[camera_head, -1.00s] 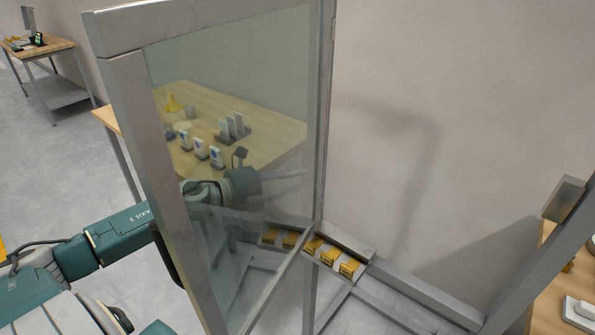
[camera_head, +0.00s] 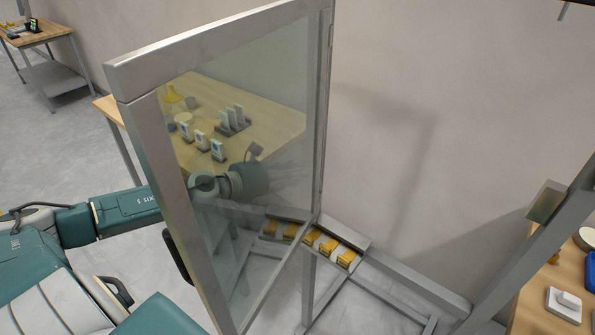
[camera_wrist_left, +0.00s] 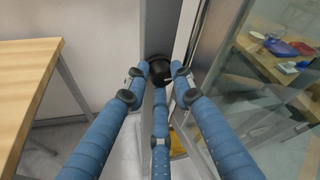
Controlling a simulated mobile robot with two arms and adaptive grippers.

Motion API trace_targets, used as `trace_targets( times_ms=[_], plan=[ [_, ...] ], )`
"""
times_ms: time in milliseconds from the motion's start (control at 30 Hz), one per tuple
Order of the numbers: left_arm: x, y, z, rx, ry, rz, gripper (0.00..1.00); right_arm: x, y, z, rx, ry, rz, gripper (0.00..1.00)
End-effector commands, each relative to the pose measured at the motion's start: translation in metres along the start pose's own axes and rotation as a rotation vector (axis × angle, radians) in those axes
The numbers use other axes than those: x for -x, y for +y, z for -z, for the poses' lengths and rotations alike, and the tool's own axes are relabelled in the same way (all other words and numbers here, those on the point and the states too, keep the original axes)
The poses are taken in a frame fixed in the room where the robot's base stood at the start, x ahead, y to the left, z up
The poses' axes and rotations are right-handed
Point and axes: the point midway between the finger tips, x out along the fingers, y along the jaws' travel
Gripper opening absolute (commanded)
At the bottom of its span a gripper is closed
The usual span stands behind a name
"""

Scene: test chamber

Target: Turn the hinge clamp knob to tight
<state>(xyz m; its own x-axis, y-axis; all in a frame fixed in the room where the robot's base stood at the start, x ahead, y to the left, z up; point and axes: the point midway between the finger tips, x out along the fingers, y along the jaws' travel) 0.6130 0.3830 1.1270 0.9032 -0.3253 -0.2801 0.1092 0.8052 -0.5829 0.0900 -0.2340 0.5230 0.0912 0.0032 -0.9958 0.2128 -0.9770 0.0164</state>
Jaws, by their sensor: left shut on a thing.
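The black hinge clamp knob (camera_wrist_left: 160,62) sits by the grey metal frame post in the left wrist view. My left gripper (camera_wrist_left: 157,78) has its blue fingers closed around the knob, partly covering it. In the head view my left arm passes behind the open glass door (camera_head: 245,110). My left gripper (camera_head: 285,172) shows faintly through the glass, reaching toward the door's hinge side. The knob cannot be made out in the head view, so its turn angle is unclear. My right gripper is not in view.
A rail with yellow blocks (camera_head: 327,245) lies at the chamber's base, right of the door. Behind the glass is a wooden table (camera_head: 275,120) with several small items. Another table (camera_head: 545,280) stands at the right edge. The wall beyond is bare.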

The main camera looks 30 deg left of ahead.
Motion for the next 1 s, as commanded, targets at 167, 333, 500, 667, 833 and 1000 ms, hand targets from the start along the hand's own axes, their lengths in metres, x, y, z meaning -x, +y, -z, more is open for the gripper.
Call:
trace_targets(
  times_ms=[167,333,500,667,833,1000],
  plan=[
    [0.000,-0.001,0.004,0.002,0.008,0.004,0.00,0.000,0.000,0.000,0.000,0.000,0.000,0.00],
    [0.000,-0.001,0.004,0.002,0.008,0.003,0.42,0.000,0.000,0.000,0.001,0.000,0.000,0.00],
    [0.000,-0.001,0.003,0.002,0.006,0.002,0.42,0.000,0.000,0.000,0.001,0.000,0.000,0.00],
    [0.001,0.000,0.003,0.003,0.005,0.001,0.42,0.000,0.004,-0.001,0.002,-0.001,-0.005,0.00],
    [0.008,0.001,0.004,0.006,0.006,0.000,0.42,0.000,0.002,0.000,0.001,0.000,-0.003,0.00],
    [0.022,0.002,0.005,0.005,0.008,-0.002,0.42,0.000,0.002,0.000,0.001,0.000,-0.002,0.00]
  ],
)
